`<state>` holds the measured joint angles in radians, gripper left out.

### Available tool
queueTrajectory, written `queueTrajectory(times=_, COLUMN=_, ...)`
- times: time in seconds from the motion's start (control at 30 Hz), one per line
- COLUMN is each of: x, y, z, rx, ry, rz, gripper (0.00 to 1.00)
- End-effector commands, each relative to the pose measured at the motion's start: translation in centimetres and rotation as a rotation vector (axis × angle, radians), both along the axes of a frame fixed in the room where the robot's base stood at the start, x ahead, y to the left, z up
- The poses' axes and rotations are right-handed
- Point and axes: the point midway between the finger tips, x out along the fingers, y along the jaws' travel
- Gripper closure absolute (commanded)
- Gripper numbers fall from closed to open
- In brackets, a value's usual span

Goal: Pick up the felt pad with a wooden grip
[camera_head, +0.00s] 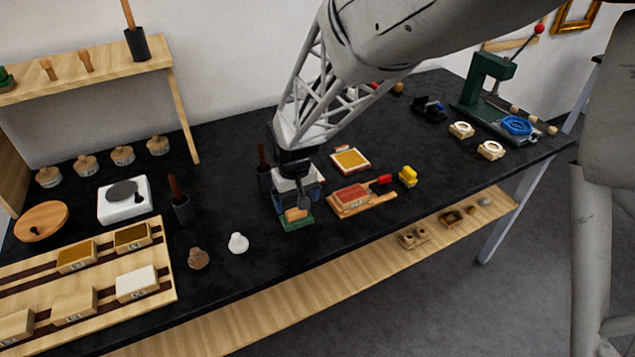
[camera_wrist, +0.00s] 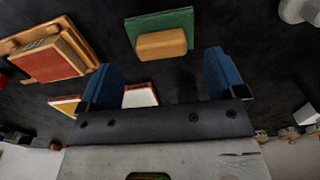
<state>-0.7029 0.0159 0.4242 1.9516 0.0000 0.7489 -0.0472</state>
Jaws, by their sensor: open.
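The felt pad (camera_wrist: 181,18) is a flat green rectangle with a light wooden grip (camera_wrist: 162,44) on top. It lies on the black bench; in the head view the green pad (camera_head: 297,225) is partly covered by my gripper. My gripper (camera_wrist: 160,75) is open, its two blue fingers spread apart and nothing between them. In the wrist view the wooden grip sits ahead of the fingers, between their lines. In the head view my gripper (camera_head: 302,199) is just above and behind the pad; whether it touches cannot be told.
A wooden block with a red top (camera_head: 352,196) stands right of the pad, with a yellow piece (camera_head: 408,176) beyond. A white knob-shaped piece (camera_head: 238,243) is nearer. Bare bench lies in front of the pad.

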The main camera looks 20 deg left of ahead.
Motion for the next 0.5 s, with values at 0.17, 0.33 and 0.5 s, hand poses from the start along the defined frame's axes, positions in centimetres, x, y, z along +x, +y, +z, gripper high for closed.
queueTrajectory(times=0.17, x=0.0, y=0.2, z=-1.9, rx=-0.003, ry=0.003, rz=0.000, gripper=0.11)
queueTrajectory(times=0.33, x=0.0, y=0.2, z=-3.8, rx=-0.002, ry=0.002, rz=0.000, gripper=0.11)
queueTrajectory(times=0.5, x=0.0, y=0.2, z=-4.7, rx=-0.001, ry=0.001, rz=0.000, gripper=0.11)
